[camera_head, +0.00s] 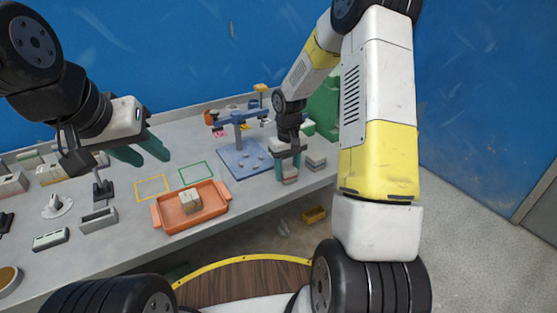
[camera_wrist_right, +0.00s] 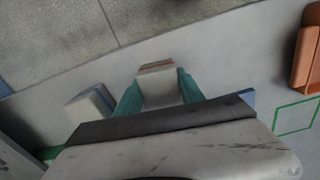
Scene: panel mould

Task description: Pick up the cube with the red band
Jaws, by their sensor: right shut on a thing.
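The cube with the red band (camera_head: 290,178) is near the right front edge of the table; it is pale with a reddish band. In the right wrist view the cube (camera_wrist_right: 158,83) sits between the two green fingers of my right gripper (camera_wrist_right: 158,98), which is shut on it. In the head view my right gripper (camera_head: 288,162) points down over the cube and hides its upper part. I cannot tell whether the cube touches the table. My left gripper (camera_head: 140,154) is open and empty above the left part of the table.
A second cube with a grey-blue band (camera_head: 316,161) stands close to the right of the held one. An orange tray (camera_head: 222,203) holds another pale cube (camera_head: 190,202). A blue fixture (camera_head: 240,160) stands behind. Yellow (camera_head: 152,187) and green (camera_head: 196,172) outlined squares are empty.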

